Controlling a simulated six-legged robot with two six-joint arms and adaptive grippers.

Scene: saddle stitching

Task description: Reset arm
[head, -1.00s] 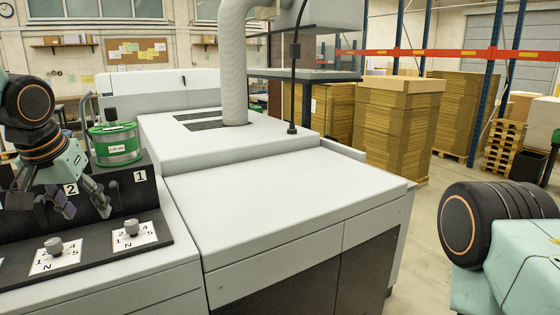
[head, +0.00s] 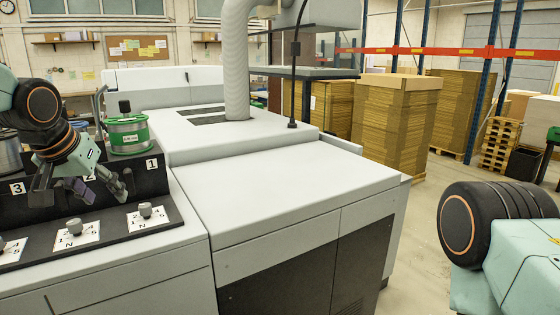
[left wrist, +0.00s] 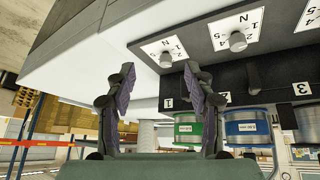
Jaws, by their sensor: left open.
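My left gripper (head: 80,193) is open and empty, in front of the black step with the number plates. It also shows in the left wrist view (left wrist: 160,85), its two fingers spread wide with nothing between them. My right gripper is out of view; only part of my right arm shows at the right of the head view. A green spool (head: 128,135) stands on the step above plate 1, to the right of the gripper and apart from it. In the left wrist view are the green spool (left wrist: 188,130) and a blue spool (left wrist: 247,126).
Below the step are several dials on white plates, such as the dial by plate 1 (head: 146,211). A white machine (head: 270,190) with a broad clear top stands to the right. Stacks of cardboard (head: 395,125) and shelving stand behind. Open floor lies at right.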

